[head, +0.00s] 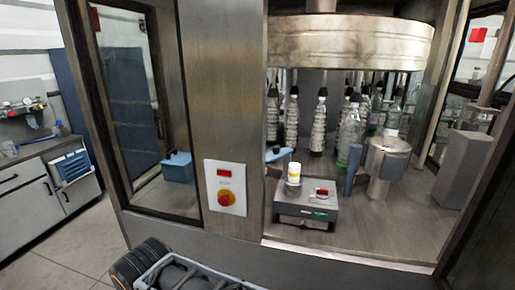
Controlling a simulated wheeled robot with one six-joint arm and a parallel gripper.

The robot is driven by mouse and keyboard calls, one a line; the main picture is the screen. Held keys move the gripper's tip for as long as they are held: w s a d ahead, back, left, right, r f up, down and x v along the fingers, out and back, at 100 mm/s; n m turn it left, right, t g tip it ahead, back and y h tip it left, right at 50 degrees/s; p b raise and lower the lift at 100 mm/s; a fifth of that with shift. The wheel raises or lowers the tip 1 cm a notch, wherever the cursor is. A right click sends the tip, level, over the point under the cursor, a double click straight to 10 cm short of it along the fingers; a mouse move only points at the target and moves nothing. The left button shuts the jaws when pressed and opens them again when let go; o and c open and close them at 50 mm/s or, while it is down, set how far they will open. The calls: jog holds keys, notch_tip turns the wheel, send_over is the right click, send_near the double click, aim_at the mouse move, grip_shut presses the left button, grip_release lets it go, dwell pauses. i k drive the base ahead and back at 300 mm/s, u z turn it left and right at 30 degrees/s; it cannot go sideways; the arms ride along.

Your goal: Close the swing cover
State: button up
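The labeller's metal housing fills the middle and right of the head view. A dark-framed glass panel (130,85) stands at its left side; it appears upright, and I cannot tell whether it is the swing cover. The front bay right of the steel post (228,80) appears open, with no pane clearly visible across it. A slanted dark frame (487,222) runs along the right edge and is cut off by the picture. I cannot tell whether it belongs to the cover. My gripper is not in view.
A stop panel (226,187) with a red button is on the post. A grey control box (306,204) with a yellow-and-white container (294,173) sits inside the bay. Bottles (350,135) hang below a large drum (350,42). Tiled floor (75,235) is free at left.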

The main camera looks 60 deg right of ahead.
aim_at(278, 153)
jog(key=k, duration=0.45)
jog(key=z, duration=0.65)
